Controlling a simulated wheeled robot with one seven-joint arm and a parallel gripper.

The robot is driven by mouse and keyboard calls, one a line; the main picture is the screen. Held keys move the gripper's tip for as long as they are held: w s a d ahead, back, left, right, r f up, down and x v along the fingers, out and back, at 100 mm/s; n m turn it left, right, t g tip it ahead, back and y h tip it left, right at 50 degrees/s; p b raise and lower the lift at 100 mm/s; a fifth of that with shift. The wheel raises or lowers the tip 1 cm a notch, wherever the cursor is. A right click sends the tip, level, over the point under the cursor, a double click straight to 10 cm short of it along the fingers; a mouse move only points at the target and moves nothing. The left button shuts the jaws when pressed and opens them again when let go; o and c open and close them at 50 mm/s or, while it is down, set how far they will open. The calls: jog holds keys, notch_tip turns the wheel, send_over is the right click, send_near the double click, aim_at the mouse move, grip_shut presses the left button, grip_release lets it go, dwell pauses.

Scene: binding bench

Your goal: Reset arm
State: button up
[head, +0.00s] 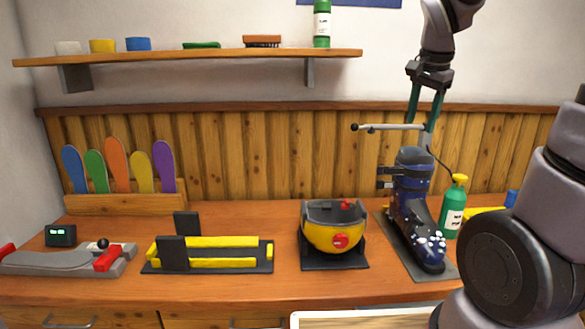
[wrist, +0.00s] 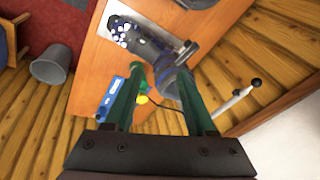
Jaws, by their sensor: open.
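My gripper (head: 421,126) is open, with two green fingers pointing down above the bench at the right in the head view. It also shows in the wrist view (wrist: 160,72), with nothing held between the fingers. A dark blue boot (head: 412,188) stands upright on a grey mat below the gripper. Its shaft (wrist: 174,82) shows between the fingers in the wrist view. A thin rod with dark ends (head: 385,127) runs close by the fingers in the head view. In the wrist view the rod (wrist: 238,97) lies right of the fingers; I cannot tell about contact.
A green bottle (head: 453,212) stands right of the boot. A yellow and red helmet-like piece (head: 330,236), a yellow-railed fixture (head: 215,242) and a grey device (head: 60,260) sit along the bench (head: 210,290). A shelf (head: 190,57) hangs above.

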jog(key=s+a+r+n+t+y, duration=0.1)
jog(key=s+a+r+n, duration=0.1)
jog(key=s, duration=0.5)
jog(key=s+a+r+n+t+y, duration=0.1)
jog(key=s+a+n+t, duration=0.1)
jog(key=s+a+n, duration=0.2)
jog(key=s+n, duration=0.1)
jog(key=s, duration=0.2)
jog(key=shift+a+r+n+y, duration=0.25)
jog(key=shift+r+n+y, duration=0.15)
